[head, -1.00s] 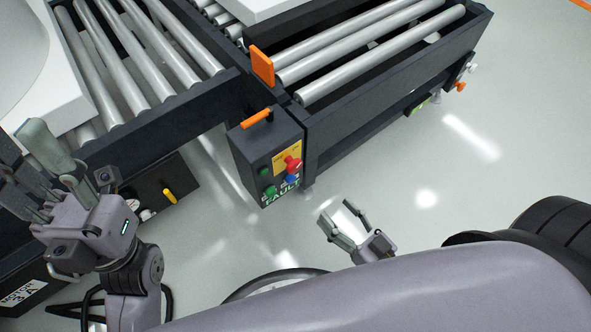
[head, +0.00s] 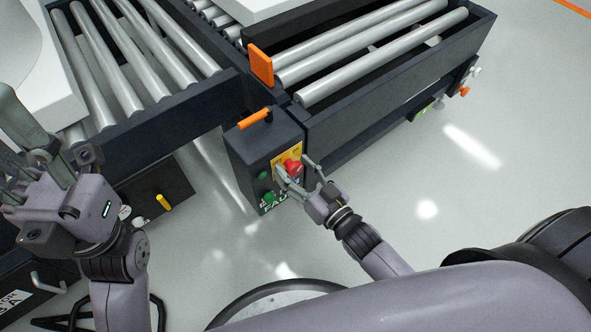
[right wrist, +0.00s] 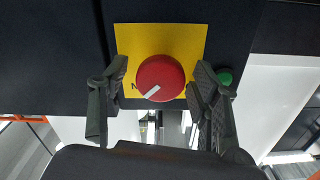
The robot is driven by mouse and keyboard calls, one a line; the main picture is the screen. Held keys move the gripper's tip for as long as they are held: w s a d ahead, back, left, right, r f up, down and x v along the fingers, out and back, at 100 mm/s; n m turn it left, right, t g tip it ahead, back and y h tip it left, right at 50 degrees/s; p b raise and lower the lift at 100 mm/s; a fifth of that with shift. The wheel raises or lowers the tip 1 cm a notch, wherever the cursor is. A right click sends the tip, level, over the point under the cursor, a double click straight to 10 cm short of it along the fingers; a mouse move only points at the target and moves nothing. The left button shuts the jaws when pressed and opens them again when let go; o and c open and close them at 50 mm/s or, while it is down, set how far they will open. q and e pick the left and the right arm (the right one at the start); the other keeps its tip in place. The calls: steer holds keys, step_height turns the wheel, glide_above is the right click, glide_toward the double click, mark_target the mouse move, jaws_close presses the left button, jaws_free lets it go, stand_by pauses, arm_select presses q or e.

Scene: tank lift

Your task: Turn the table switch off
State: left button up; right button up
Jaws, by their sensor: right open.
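The table switch is a round red knob (head: 291,165) on a yellow plate (right wrist: 187,37), on the front of a dark control box (head: 243,146). In the right wrist view the red knob (right wrist: 163,70) has a white mark pointing down and left, near a partly hidden black letter. My right gripper (head: 295,168) is open at the box front. In the right wrist view its fingers stand on either side of the knob, with gaps showing. My left gripper (head: 30,150) is at the left edge, away from the switch; its finger opening is unclear.
Green buttons (head: 264,175) sit beside the switch on the box. An orange handle (head: 255,119) is on its top. Roller conveyors (head: 385,52) stand behind and left. A yellow lever (head: 163,202) shows on a lower dark unit. The floor at right is clear.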

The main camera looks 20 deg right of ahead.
steer(key=c, duration=1.1)
steer(key=shift+c, duration=0.2)
